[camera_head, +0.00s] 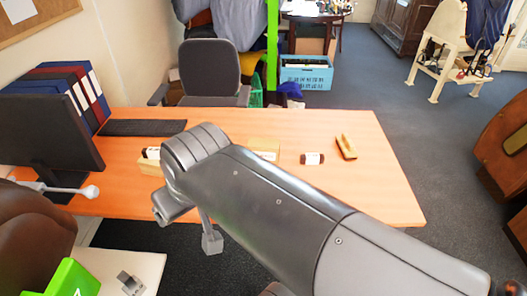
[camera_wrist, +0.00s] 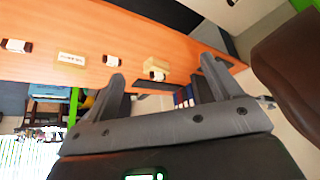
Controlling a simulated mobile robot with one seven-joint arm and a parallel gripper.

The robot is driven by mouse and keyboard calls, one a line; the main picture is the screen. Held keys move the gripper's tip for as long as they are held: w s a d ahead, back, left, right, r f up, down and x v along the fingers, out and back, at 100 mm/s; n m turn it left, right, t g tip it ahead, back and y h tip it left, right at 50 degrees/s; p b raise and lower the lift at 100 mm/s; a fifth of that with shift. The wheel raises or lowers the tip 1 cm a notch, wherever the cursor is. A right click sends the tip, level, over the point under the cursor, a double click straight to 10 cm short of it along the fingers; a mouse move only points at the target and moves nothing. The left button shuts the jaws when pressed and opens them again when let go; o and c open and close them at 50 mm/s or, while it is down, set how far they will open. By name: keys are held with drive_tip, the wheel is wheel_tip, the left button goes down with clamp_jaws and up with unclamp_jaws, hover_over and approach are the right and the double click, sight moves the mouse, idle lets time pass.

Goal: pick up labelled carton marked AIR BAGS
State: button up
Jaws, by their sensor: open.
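A small pale carton with a printed label (camera_wrist: 70,58) lies on the orange desk in the wrist view, left of my gripper. Its print is too small to read. In the head view a pale carton (camera_head: 265,146) shows just behind my arm, which hides its near part. My gripper (camera_wrist: 162,70) is open with nothing between its fingers, apart from the desk items. In the head view most of my gripper is hidden by my arm.
On the desk (camera_head: 385,190) are a dark jar with a white label (camera_head: 312,158), a wooden brush-like piece (camera_head: 346,147), and a tan block (camera_head: 150,167) beside another jar (camera_head: 152,153). A monitor (camera_head: 50,135), keyboard (camera_head: 143,127) and binders stand left. A chair (camera_head: 210,75) stands behind.

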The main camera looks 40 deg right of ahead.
drive_tip(key=shift+w, duration=0.1)
drive_tip(key=w+d+r+n+g, duration=0.2)
drive_tip(key=w+d, duration=0.6)
drive_tip(key=w, duration=0.5)
drive_tip(key=n+y, duration=0.3)
drive_tip(key=n, duration=0.3)
hover_over(265, 143)
drive_tip(key=s+d, duration=0.2)
wheel_tip(265, 143, down, 23)
drive_tip(key=shift+s+a+f, duration=0.1)
drive_tip(key=shift+s, duration=0.05)
drive_tip(key=shift+f, duration=0.3)
drive_tip(key=x, duration=1)
drive_tip(key=shift+f, duration=0.2)
